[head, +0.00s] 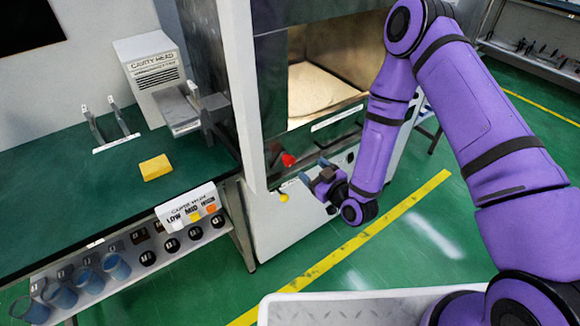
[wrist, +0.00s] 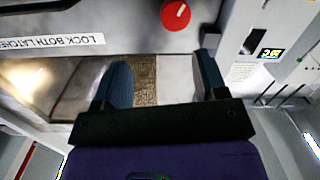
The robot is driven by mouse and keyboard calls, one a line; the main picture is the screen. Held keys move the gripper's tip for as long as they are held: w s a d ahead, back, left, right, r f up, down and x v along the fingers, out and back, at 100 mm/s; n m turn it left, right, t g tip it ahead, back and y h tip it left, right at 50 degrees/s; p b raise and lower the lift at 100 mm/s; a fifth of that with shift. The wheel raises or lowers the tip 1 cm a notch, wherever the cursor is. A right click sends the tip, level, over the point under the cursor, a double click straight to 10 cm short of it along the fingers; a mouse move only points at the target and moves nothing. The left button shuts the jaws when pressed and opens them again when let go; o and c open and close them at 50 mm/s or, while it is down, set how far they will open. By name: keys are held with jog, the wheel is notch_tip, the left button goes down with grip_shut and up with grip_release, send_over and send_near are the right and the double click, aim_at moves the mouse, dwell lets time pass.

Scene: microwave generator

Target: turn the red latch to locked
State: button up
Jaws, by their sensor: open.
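The red latch (head: 288,159) is a small round knob on the front of the cabinet, below the left corner of its opening. It also shows in the wrist view (wrist: 176,15) at the top edge, with a white mark on its face. My gripper (head: 313,169) is just to the right of the latch and slightly lower, apart from it. In the wrist view my gripper (wrist: 163,68) has its two dark fingers spread, with nothing between them. The latch lies beyond the fingertips there.
A label reading LOCK BOTH LATCHES (wrist: 52,41) is upside down in the wrist view. A yellow knob (head: 284,197) sits below the red latch. A green bench (head: 60,185) holds a yellow block (head: 155,167). The cabinet opening (head: 318,85) is uncovered.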

aim_at(291, 164)
jog(key=shift+m+t, duration=0.3)
jog(key=shift+t, duration=0.2)
jog(key=w+a+f, duration=0.1)
jog(key=w+a, duration=0.3)
jog(key=w+a+f, duration=0.1)
jog(key=a, duration=0.1)
jog(key=shift+w+a+f, duration=0.25)
jog(key=shift+w+f, duration=0.05)
jog(key=shift+w, duration=0.1)
jog(key=c, duration=0.9)
jog(key=shift+c, duration=0.2)
